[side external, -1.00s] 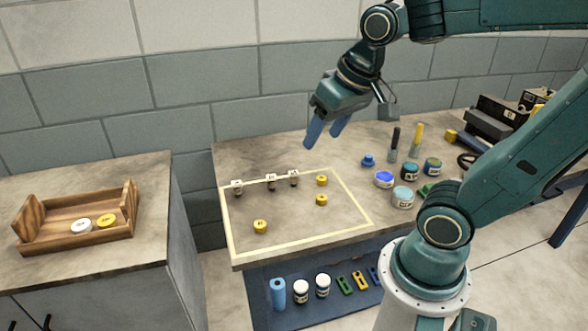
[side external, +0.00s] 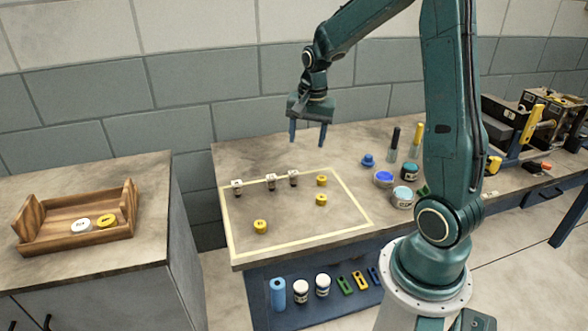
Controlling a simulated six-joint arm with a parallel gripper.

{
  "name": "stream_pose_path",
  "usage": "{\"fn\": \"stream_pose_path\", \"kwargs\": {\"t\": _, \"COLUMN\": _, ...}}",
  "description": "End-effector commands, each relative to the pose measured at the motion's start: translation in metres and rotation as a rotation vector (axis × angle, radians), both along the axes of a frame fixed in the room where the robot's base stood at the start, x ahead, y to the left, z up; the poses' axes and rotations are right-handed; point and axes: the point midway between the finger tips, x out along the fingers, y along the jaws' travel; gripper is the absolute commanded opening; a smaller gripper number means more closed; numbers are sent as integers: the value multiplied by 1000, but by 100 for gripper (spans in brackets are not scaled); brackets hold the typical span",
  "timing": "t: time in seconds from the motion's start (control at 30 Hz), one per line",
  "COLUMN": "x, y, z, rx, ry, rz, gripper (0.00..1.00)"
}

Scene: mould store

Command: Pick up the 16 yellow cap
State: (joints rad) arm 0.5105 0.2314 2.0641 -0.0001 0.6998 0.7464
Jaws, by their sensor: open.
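Three yellow caps sit inside the pale taped outline on the table: one at the back right (side external: 322,181), one just in front of it (side external: 321,200), and one at the front left (side external: 260,227). Their markings are too small to read, so I cannot tell which is 16. My gripper (side external: 308,143) is open and empty, its blue fingers pointing down. It hangs above the back of the table, above and behind the two right-hand yellow caps. Another yellow disc (side external: 106,221) lies in the wooden tray (side external: 70,245).
A white disc (side external: 81,225) lies in the tray. The outline's middle is clear.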

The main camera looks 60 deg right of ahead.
Motion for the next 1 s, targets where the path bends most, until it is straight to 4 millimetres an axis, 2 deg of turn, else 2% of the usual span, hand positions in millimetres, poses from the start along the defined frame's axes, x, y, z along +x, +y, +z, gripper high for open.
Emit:
{"fn": "stream_pose_path", "kwargs": {"t": 0.03, "x": 1, "y": -11, "z": -12, "rx": 12, "ry": 14, "rz": -48, "gripper": 57}}
{"fn": "stream_pose_path", "kwargs": {"t": 0.3, "x": 2, "y": -63, "z": -71, "rx": 62, "ry": 63, "rz": -300, "gripper": 57}}
{"fn": "stream_pose_path", "kwargs": {"t": 0.53, "x": -6, "y": -95, "z": -115, "rx": 93, "ry": 95, "rz": -471, "gripper": 57}}
{"fn": "stream_pose_path", "kwargs": {"t": 0.7, "x": -9, "y": -105, "z": -130, "rx": 103, "ry": 104, "rz": -527, "gripper": 57}}
{"fn": "stream_pose_path", "kwargs": {"t": 1.0, "x": -10, "y": -106, "z": -134, "rx": 104, "ry": 107, "rz": -535, "gripper": 57}}
